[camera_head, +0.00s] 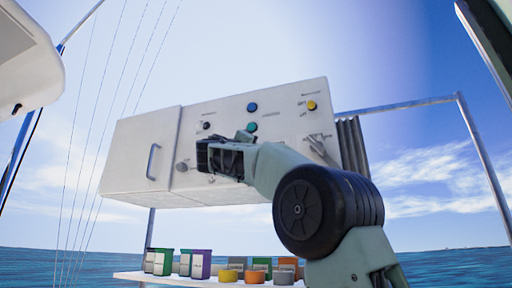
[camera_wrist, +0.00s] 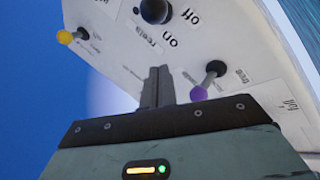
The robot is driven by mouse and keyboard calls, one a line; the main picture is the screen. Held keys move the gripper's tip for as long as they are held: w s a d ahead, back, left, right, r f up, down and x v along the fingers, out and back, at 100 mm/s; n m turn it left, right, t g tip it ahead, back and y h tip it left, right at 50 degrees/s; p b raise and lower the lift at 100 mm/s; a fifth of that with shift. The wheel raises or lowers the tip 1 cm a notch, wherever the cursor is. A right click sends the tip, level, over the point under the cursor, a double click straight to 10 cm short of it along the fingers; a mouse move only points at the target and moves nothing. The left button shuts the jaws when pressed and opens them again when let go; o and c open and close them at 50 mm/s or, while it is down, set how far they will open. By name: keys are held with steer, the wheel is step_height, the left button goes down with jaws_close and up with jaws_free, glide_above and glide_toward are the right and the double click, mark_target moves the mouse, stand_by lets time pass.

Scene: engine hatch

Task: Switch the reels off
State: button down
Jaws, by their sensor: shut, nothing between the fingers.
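In the wrist view, the black, round reels knob (camera_wrist: 155,11) is at the top edge of a white panel, partly cut off by the frame. The words "reels", "on" and "off" are printed around it. My gripper (camera_wrist: 158,72) is shut and empty, its dark fingertips pointing toward the panel just below the knob, with a visible gap in the picture. In the head view, my gripper (camera_head: 204,157) is in front of the lower left of the white control panel (camera_head: 285,125). I cannot tell which control there is the reels knob.
A yellow-tipped lever (camera_wrist: 65,37) and a purple-tipped lever (camera_wrist: 198,92) flank my fingers in the wrist view. The head view shows a blue button (camera_head: 252,107), a yellow knob (camera_head: 311,105) and a handled white door (camera_head: 135,155). Several cans and boxes stand on a shelf (camera_head: 125,275) below.

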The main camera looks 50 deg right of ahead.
steer(key=w+f+b+v, duration=0.1)
steer(key=b+v, duration=0.4)
steer(key=v, duration=0.5)
steer(key=shift+s+d, duration=0.15)
steer(key=shift+f, duration=0.1)
